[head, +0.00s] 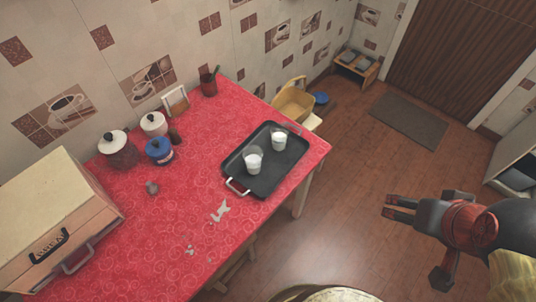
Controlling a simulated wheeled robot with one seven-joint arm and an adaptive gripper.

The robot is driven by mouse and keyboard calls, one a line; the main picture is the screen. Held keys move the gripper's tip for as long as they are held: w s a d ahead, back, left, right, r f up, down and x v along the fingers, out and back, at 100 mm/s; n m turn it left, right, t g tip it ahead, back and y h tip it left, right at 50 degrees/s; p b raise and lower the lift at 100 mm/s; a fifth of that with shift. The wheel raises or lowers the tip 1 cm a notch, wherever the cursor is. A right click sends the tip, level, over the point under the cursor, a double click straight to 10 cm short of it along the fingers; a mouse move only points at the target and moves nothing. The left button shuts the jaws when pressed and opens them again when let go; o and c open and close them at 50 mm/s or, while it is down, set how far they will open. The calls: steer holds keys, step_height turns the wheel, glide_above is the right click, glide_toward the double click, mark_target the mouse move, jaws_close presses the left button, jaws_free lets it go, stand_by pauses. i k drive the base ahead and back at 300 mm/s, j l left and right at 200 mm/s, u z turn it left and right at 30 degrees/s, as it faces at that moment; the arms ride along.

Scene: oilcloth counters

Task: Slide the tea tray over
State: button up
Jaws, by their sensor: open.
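The black tea tray (288,165) lies on the red oilcloth counter (190,217), near its right end. Two glasses stand on it, both holding something white: a nearer glass (253,162) and a farther glass (279,141). A pale handle (237,187) shows at the tray's near-left end, and another handle shows at its far end. My gripper (388,207) is over the floor to the right of the counter, well apart from the tray. Its fingers point left and are open and empty.
Lidded jars (117,147) and a red cup (208,84) stand along the wall. A pinkish box (62,230) fills the counter's left end. Pale scraps (220,211) lie near the tray. A wooden chair (293,102) stands beyond the counter. The floor between counter and gripper is clear.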

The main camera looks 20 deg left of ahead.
mark_target(276, 165)
steer(key=i+u, duration=0.15)
steer(key=u, duration=0.8)
steer(key=i+l+u, duration=0.4)
steer(key=l, duration=0.2)
steer(key=i+l+u, duration=0.15)
steer(key=l, duration=0.2)
steer(key=i+l+u, duration=0.2)
steer(key=l, duration=0.15)
steer(key=i+l, duration=0.2)
steer(key=l, duration=0.2)
